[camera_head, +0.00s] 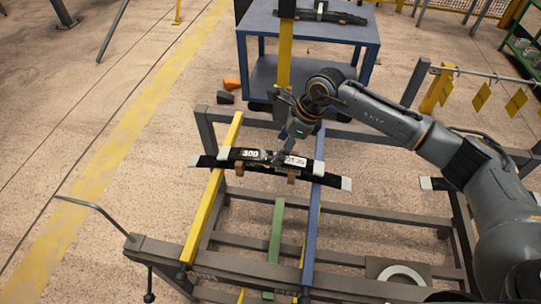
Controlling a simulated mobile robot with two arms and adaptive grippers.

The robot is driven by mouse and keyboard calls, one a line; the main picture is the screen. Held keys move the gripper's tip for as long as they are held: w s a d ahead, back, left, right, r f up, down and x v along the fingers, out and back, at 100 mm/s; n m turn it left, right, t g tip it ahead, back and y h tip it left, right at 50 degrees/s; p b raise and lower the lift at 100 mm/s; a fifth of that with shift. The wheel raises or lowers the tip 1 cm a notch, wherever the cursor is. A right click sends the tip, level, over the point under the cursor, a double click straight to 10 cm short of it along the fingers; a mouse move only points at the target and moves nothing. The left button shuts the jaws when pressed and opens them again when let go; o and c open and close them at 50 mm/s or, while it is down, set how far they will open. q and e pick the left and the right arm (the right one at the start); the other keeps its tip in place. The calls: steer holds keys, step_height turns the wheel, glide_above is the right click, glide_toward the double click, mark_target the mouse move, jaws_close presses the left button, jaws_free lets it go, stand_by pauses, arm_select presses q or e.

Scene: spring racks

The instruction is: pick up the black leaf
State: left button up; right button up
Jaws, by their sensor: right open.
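The black leaf (332,181) is a long dark bar with pale end caps. It lies across the yellow rail and the blue rail of the rack, with a shorter black bar with white markings (251,155) on top of it. My right gripper (282,160) reaches down from the right-hand arm onto the middle of this stack, its jaws open. The fingertips are small and partly merge with the dark bars, so contact is unclear. My left gripper is not in view.
The grey rack frame (345,210) has a yellow rail (212,190), a blue rail (313,210) and a green bar (276,235). A blue table (350,32) with another dark bar stands behind. Yellow tags (482,97) hang at right. Floor at left is mostly clear.

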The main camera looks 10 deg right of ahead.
mark_target(270, 156)
steer(key=shift+a+f, duration=0.1)
steer(key=shift+f, duration=0.1)
steer(key=shift+w+a+f+p, duration=0.2)
steer(key=shift+a+f+p, duration=0.35)
steer(key=shift+f+p, duration=0.15)
steer(key=shift+p+x, duration=0.3)
steer(key=shift+x, duration=0.95)
steer(key=shift+w+a+f, duration=0.15)
steer(key=shift+f, duration=0.25)
steer(key=shift+c, duration=0.2)
steer(key=c, duration=1.1)
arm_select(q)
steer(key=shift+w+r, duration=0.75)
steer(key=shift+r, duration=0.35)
arm_select(e)
steer(key=shift+w, duration=0.1)
steer(key=shift+c, duration=1.3)
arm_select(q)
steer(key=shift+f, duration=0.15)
arm_select(e)
steer(key=shift+r, duration=0.25)
